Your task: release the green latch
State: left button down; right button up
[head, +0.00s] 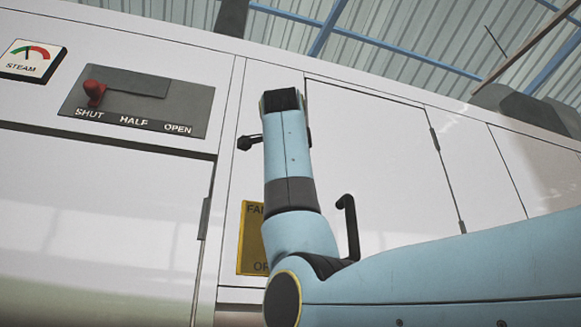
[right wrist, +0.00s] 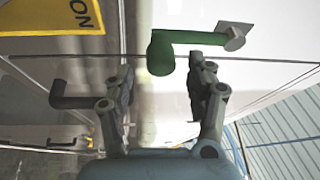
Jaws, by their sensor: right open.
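The green latch (right wrist: 160,55) shows in the right wrist view as a green bar with a rounded end. The bar runs right to a round grey pivot on a small plate (right wrist: 245,28). My right gripper (right wrist: 160,68) is open, with one finger on each side of the latch's rounded end. I cannot tell whether either finger touches it. In the head view my right arm reaches up to the white cabinet front, and the latch is hidden behind it. The fingers are not clear there. My left gripper is in neither view.
A black handle (head: 349,225) stands out from a white door (head: 385,165) beside my arm. A yellow sign (head: 250,240) is partly covered. To the left are a red lever (head: 94,92) on a SHUT/HALF/OPEN plate and a steam gauge (head: 32,60).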

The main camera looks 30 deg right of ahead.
jog(key=v, duration=0.7)
jog(key=shift+f, duration=0.1)
dwell(0.4)
